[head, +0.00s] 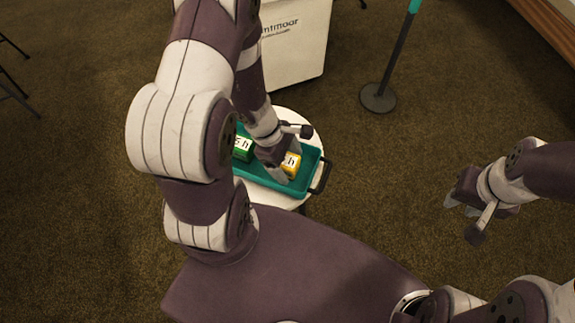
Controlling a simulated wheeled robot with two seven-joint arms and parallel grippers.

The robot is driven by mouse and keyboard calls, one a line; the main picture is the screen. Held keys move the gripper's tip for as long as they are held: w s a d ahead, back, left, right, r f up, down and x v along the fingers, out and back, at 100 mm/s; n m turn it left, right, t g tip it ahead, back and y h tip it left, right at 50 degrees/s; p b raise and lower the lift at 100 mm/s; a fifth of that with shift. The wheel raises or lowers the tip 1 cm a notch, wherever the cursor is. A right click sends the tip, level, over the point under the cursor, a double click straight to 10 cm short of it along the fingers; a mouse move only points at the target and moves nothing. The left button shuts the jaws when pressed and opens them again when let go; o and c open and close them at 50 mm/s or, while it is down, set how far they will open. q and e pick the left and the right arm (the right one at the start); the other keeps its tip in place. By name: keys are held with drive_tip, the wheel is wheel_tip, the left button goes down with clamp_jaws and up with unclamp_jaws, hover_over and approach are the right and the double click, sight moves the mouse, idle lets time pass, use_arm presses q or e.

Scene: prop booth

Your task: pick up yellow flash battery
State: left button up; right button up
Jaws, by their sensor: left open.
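A yellow flash battery (292,167) with a white label lies in a teal tray (311,160) on a small round white table (285,200). My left gripper (279,173) is open and reaches down into the tray at the battery's left side. Its fingers partly hide the battery, and I cannot tell if they touch it. My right gripper (459,207) is at the right, empty, away from the table above the carpet, with its fingertips apart.
A green block (242,149) with a white label lies in the tray left of my gripper. The tray has a dark handle (321,177). A white panel (297,40) stands behind, and a post on a round base (378,97) stands right of it.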

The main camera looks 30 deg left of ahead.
use_arm(q)
drive_tip(key=c, duration=1.3)
drive_tip(key=shift+r, duration=0.15)
